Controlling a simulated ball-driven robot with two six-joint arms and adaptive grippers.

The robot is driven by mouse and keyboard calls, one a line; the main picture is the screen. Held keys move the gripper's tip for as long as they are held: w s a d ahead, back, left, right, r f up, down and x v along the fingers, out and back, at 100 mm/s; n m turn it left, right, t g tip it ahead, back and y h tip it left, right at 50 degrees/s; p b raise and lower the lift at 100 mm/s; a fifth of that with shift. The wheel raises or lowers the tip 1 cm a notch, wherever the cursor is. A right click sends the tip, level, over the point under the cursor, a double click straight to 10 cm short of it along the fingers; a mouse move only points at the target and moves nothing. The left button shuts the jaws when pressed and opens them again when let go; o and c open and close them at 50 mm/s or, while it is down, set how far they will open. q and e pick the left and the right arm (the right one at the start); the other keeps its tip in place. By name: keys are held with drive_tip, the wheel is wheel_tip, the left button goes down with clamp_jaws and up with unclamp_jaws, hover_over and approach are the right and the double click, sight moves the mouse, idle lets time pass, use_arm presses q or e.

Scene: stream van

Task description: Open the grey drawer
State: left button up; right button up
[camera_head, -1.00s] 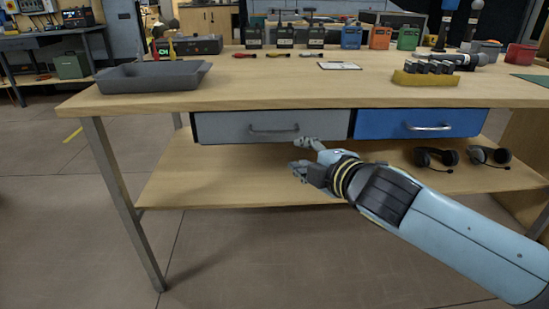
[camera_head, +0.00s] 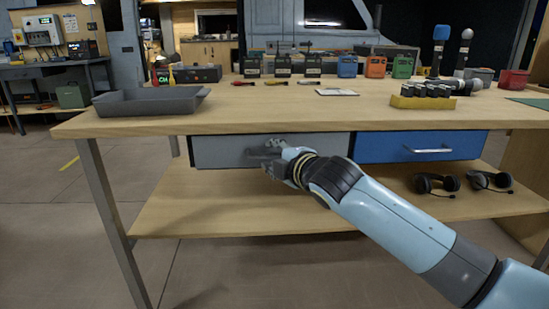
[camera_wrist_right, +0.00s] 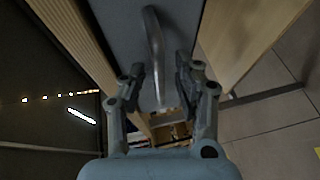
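The grey drawer (camera_head: 225,150) sits under the left part of the workbench top and looks shut. My right gripper (camera_head: 266,151) is in front of it, at the height of its handle, and covers most of the handle in the head view. In the right wrist view the drawer's front (camera_wrist_right: 120,25) fills the top middle. Its metal bar handle (camera_wrist_right: 155,50) runs down between the two open fingers of my right gripper (camera_wrist_right: 160,80). The fingers stand apart on either side of the handle. I cannot tell whether they touch it. My left gripper is not in view.
A blue drawer (camera_head: 420,146) is right of the grey one. The benchtop (camera_head: 270,115) holds a grey tray (camera_head: 150,100), a yellow rack (camera_head: 423,102) and several battery-like boxes. Two headsets (camera_head: 436,184) lie on the lower shelf (camera_head: 200,215). The floor in front is clear.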

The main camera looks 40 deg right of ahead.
clamp_jaws()
idle(0.5)
